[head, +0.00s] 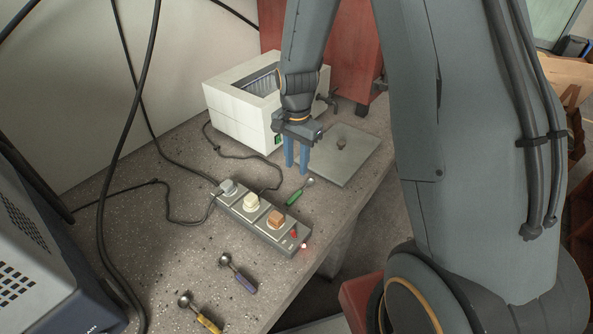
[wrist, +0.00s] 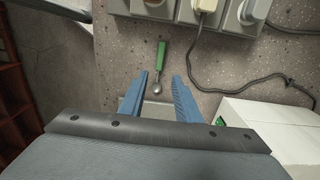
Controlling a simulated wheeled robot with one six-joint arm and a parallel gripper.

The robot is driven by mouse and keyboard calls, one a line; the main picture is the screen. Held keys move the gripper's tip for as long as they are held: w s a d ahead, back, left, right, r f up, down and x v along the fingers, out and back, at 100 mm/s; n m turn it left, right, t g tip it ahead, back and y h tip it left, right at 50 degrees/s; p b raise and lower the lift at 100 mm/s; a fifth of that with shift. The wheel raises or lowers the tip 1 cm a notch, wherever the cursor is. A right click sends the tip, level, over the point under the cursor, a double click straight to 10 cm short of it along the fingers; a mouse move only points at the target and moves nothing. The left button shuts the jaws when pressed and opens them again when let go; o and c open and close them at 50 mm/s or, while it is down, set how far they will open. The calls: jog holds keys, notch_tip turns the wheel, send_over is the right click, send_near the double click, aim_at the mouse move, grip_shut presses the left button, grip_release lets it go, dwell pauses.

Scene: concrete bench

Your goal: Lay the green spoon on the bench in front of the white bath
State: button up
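In the wrist view the spoon's bowl shows between the two fingertips. The fingers look to be above the bench, apart from the spoon. A corner of the bath (wrist: 262,128) shows at lower right there.
The power strip (head: 240,222) with several plugs lies in front of the spoon. A purple-handled spoon (head: 238,274) and a yellow-handled one (head: 200,314) lie nearer. A flat grey plate (head: 352,160) lies right of the bath. Black cables cross the bench at left.

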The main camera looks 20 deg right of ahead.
jog(key=s+d+r+n+t, duration=0.1)
jog(key=s+r+n, duration=0.9)
jog(key=s, duration=0.6)
jog(key=shift+s+d+r+n, duration=0.2)
jog(key=shift+s+r+n, duration=0.15)
jog(key=shift+r, duration=0.3)
